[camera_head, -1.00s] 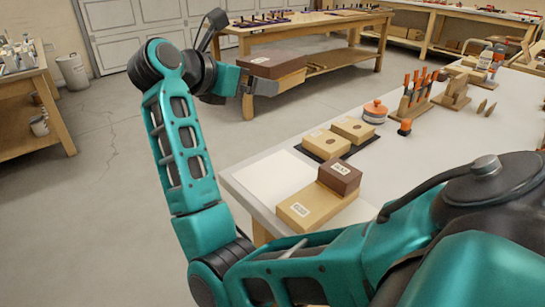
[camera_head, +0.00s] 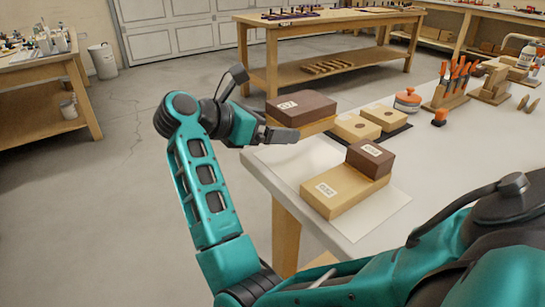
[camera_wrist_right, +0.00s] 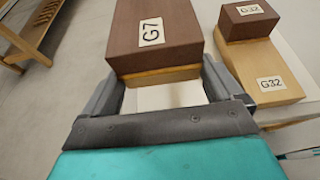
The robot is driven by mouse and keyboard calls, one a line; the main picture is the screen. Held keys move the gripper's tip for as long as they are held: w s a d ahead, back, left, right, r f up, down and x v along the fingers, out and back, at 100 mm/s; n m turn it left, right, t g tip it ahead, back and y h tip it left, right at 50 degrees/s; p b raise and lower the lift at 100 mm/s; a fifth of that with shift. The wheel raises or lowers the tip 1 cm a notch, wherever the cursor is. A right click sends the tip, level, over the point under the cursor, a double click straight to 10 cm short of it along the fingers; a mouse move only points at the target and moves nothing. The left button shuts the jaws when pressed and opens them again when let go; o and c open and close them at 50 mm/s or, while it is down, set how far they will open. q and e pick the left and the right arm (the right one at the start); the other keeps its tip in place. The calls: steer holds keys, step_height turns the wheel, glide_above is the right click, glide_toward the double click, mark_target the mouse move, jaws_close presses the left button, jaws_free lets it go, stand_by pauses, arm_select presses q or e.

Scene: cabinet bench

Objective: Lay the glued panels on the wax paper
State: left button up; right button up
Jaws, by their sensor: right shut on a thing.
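My right gripper (camera_head: 283,134) is shut on a glued panel labelled G7 (camera_head: 303,105), dark brown above tan wood. It holds this panel level, in the air by the bench's left end. In the right wrist view the G7 panel (camera_wrist_right: 160,28) sits between the two fingers, with white surface below. A second glued panel, G32 (camera_head: 340,190), a brown block on a longer tan block, lies on the white wax paper (camera_head: 385,207) at the bench's near left corner. It also shows in the right wrist view (camera_wrist_right: 265,70). My left gripper is out of view.
Two tan blocks (camera_head: 355,127) lie on a dark mat behind the G32 panel. Open floor lies left of the bench.

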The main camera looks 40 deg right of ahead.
mark_target(272, 164)
steer(key=shift+f, duration=1.55)
step_height(272, 164, down, 3)
steer(key=shift+f+b, duration=0.15)
steer(key=shift+b, duration=0.5)
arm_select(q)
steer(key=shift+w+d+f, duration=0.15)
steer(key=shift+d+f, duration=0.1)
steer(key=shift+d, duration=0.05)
arm_select(e)
steer(key=shift+f, duration=0.15)
steer(key=o, duration=0.8)
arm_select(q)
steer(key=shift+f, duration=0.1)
